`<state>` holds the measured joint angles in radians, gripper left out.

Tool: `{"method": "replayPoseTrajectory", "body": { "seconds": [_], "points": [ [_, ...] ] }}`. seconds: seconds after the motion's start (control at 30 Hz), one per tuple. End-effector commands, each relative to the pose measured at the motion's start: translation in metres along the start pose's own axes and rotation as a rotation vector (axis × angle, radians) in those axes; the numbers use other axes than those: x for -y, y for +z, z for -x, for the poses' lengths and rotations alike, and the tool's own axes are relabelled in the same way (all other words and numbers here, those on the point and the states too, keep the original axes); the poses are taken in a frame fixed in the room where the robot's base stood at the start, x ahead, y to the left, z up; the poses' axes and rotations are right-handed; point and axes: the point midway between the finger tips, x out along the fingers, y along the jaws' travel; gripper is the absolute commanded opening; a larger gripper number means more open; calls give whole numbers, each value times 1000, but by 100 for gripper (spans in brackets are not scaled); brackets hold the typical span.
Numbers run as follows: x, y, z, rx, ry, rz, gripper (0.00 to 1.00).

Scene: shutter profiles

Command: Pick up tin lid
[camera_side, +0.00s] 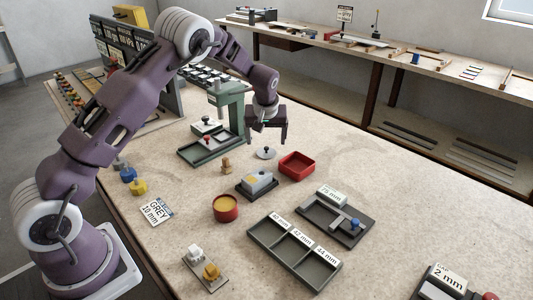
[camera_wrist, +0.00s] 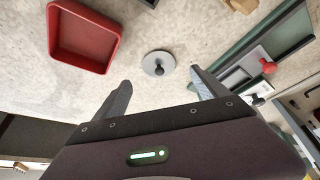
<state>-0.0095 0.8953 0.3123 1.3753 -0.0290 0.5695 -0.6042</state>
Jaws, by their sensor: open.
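The tin lid (camera_side: 266,153) is a small grey disc with a dark knob, lying flat on the table between the green press and the red tray. In the wrist view the lid (camera_wrist: 158,64) lies ahead of the fingertips, roughly centred between them. My gripper (camera_side: 267,138) is above the table, behind the lid in the side view. In the wrist view my gripper (camera_wrist: 160,84) has its two fingers spread wide with nothing between them. A round red tin (camera_side: 226,208) with yellowish contents stands open nearer the front.
The red square tray (camera_side: 297,165) is right of the lid. A green press (camera_side: 228,120) stands left of my gripper. A grey block with a white top (camera_side: 259,184) and a small brass piece (camera_side: 226,165) are nearby. A labelled three-part tray (camera_side: 293,252) lies in front.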

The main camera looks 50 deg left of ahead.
Motion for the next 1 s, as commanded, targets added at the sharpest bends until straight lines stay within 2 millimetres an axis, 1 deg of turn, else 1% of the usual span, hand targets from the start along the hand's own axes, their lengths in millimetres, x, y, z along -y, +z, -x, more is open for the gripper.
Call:
{"method": "replayPoseTrajectory", "body": {
  "seconds": [0.2, 0.27, 0.37, 0.53, 0.83, 0.87, 1.0],
  "points": [
    [-1, 0, -40, 2, 0, -2, 83],
    [-1, 0, -49, 2, 0, -3, 83],
    [-2, 0, -54, 1, 1, -3, 83],
    [-2, 0, -54, 1, 1, -4, 83],
    [-2, 0, -54, 1, 1, -4, 25],
    [-2, 0, -54, 1, 1, -4, 20],
    [-2, 0, -54, 1, 1, -4, 20]
  ]
}}
